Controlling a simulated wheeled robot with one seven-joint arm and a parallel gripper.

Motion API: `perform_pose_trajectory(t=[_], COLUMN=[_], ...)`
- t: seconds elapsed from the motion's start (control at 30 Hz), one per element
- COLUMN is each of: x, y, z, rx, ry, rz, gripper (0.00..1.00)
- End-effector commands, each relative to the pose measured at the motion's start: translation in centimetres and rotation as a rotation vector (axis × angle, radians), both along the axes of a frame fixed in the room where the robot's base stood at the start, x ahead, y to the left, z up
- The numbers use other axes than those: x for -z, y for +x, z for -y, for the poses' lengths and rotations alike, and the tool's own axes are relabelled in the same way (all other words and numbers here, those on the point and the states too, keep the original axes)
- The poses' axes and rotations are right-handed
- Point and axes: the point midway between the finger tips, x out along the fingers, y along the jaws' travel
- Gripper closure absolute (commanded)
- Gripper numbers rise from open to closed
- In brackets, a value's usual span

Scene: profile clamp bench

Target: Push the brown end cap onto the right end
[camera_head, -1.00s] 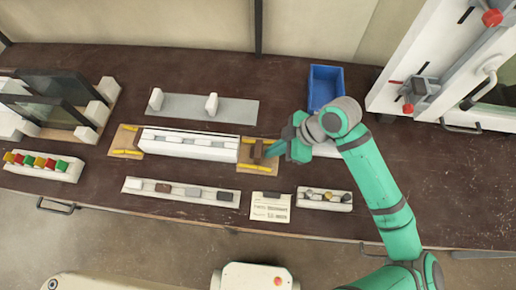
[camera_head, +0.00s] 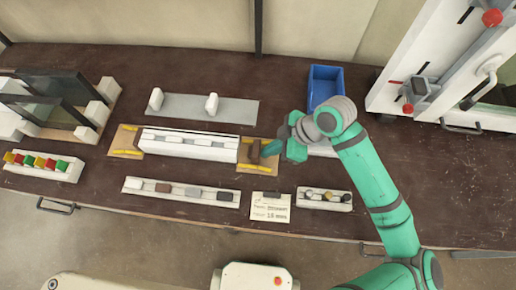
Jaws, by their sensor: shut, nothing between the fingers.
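The white profile (camera_head: 188,144) lies along the middle of the bench, between two wooden end plates with yellow strips. The brown end cap (camera_head: 255,151) stands on the right end plate (camera_head: 243,168), just right of the profile's right end. A narrow gap seems to show between cap and profile, but the view is too small to be sure. My gripper (camera_head: 270,149) is shut and empty, with its fingertips at the cap's right side. I cannot tell whether they touch it.
A cap rack (camera_head: 135,186) with several caps lies in front of the profile. A label card (camera_head: 270,207) and a small holder (camera_head: 325,204) are to its right. A blue bin (camera_head: 325,85) stands behind my gripper. A grey plate (camera_head: 180,106) with two white blocks lies behind the profile.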

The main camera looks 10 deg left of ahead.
Motion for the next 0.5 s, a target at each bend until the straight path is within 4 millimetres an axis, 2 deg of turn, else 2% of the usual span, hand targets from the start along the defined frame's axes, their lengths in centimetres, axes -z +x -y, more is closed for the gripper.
perform_pose_trajectory(t=[0.5], x=[0.0], y=[0.0], z=[-1.8], rx=[-0.001], ry=[-0.001], rz=[-0.001], gripper=[1.00])
